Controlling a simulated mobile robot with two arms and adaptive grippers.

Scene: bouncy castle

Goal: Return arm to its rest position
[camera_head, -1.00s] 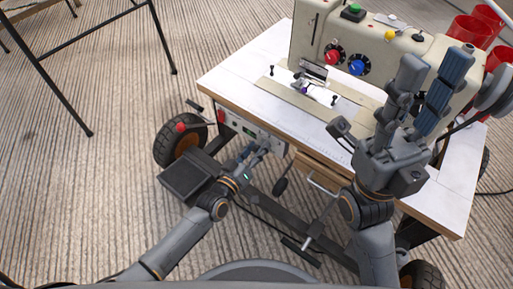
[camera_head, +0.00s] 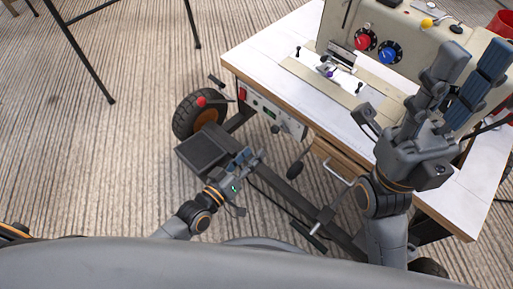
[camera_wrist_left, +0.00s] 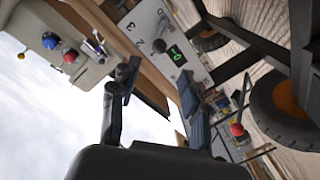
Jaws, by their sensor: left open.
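My left gripper (camera_head: 247,163) is low in front of the sewing machine table (camera_head: 281,55), apart from it, beside the dark foot pedal on the table's frame. Its fingers are open and empty in the left wrist view (camera_wrist_left: 155,95). My left forearm is folded close to my body at the bottom of the head view. My right gripper (camera_head: 430,100) is raised in front of the table at the right. Its fingers are spread and point up, and I see nothing between them.
The sewing machine (camera_head: 400,45) stands on the table. A control panel (camera_head: 270,113) is on the table's front edge, and a drawer handle (camera_head: 336,172) lies right of it. The foot pedal (camera_head: 203,150) and wheel (camera_head: 198,114) are low.

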